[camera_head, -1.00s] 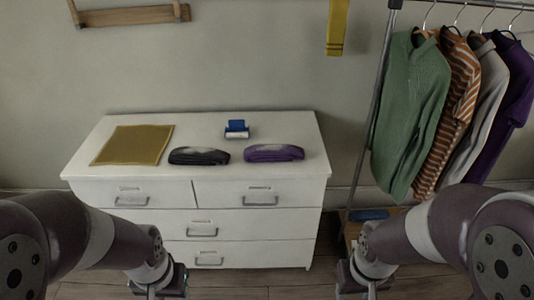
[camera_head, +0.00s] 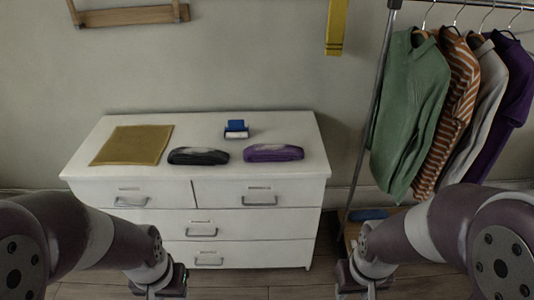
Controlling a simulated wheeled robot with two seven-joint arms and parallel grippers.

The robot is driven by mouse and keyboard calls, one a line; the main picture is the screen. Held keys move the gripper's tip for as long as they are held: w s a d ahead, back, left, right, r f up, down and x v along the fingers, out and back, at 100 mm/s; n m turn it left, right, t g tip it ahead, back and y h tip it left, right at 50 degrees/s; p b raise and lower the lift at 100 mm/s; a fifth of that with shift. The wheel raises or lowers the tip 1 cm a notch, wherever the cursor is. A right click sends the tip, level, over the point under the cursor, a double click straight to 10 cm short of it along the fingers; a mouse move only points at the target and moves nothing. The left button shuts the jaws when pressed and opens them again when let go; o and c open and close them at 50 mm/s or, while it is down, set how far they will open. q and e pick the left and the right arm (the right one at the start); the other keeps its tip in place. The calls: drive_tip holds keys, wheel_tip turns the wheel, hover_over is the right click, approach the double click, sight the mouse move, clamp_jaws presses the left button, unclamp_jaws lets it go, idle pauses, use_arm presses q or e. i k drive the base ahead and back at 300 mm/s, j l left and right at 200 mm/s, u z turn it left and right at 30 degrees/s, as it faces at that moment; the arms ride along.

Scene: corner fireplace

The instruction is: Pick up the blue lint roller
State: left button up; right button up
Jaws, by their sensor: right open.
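The blue lint roller (camera_head: 236,128) lies on top of the white dresser (camera_head: 200,124), toward the back and right of its middle. It has a blue upper part and a pale roller part in front. My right gripper (camera_head: 355,292) is at the bottom edge, low in front of the dresser and to its right, well apart from the lint roller. It is open; its fingertips are mostly cut off by the frame. My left gripper (camera_head: 160,293) is at the bottom edge, left of the middle, and its fingers are not clearly seen.
On the dresser lie a mustard cloth (camera_head: 132,145), a black folded item (camera_head: 198,156) and a purple folded item (camera_head: 273,153), both in front of the lint roller. A clothes rack with several garments (camera_head: 410,110) stands at right. A blue item (camera_head: 368,214) lies below it.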

sight(236, 129)
drive_tip(key=i+z, duration=0.25)
drive_tip(key=i, duration=0.75)
drive_tip(key=i+j+z, duration=0.2)
drive_tip(key=i, duration=0.8)
